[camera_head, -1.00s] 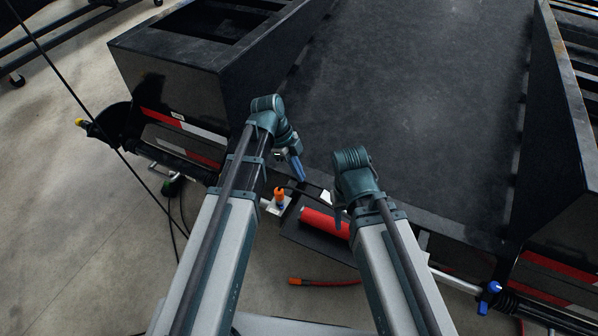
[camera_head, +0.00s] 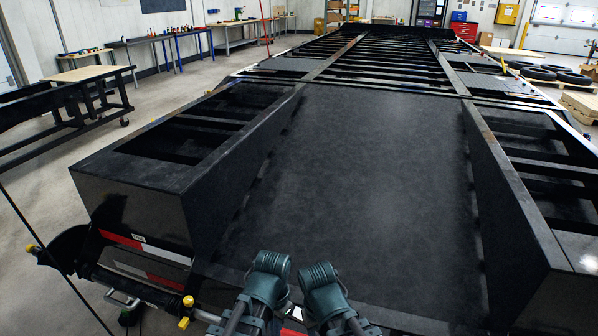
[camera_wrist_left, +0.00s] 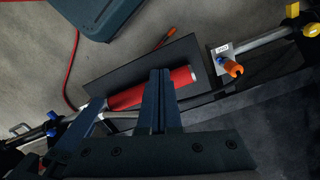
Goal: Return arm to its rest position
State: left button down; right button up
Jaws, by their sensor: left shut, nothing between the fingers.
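My left arm's wrist (camera_head: 268,278) and my right arm's wrist (camera_head: 323,288) stand close side by side at the bottom of the head view, in front of the trailer's rear edge. Their fingers are hidden there. In the left wrist view my left gripper (camera_wrist_left: 159,74) is shut and empty. Its fingers overlap a red cylinder (camera_wrist_left: 124,98) in the picture; contact cannot be told. The cylinder lies on a dark plate (camera_wrist_left: 112,72). Another blue piece (camera_wrist_left: 88,116) at lower left may be part of my right gripper; its jaw state is unclear.
The black trailer bed (camera_head: 365,180) lies open ahead between raised side boxes (camera_head: 130,180). A table (camera_head: 88,74) stands at the far left. Workbenches line the back wall.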

pick_arm(q)
notch_tip(320, 180, up, 14)
jog(key=s+n+y+p, duration=0.1)
jog(key=s+n+p, duration=0.1)
jog(key=p, duration=1.2)
jog(key=shift+s+n+t, duration=0.15)
jog(key=shift+n+t, duration=0.15)
jog(key=shift+n, duration=0.6)
pick_arm(e)
notch_tip(320, 180, up, 14)
jog(key=shift+c, duration=0.3)
